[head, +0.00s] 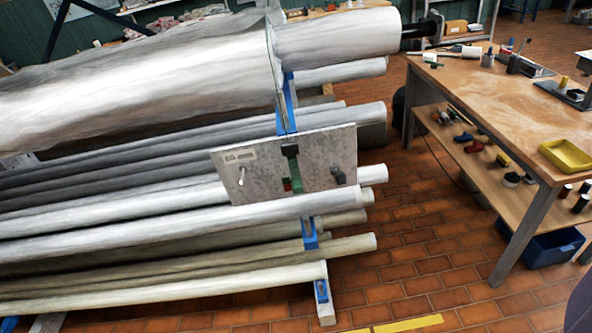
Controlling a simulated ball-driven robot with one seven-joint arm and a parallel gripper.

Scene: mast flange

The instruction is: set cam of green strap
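A grey panel (315,157) stands in front of the rack, marked with a small label at its upper left. A short green strap (296,182) runs down its middle, below a black block (290,150). A small red piece (287,184) sits at the strap's left edge; I cannot tell whether it is the cam. A dark knob-like fitting (338,177) is on the panel's right, and a thin metal hook or pin (241,174) on its left. The strap's path behind the block is hidden. My gripper is not in view.
Long grey and pale masts (130,80) lie stacked on the blue-faced rack behind the panel, their ends jutting right. A wooden workbench (490,90) with tools, a yellow tray (566,156) and a lower shelf stands at right. Brick-tiled floor (430,240) lies open between rack and bench.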

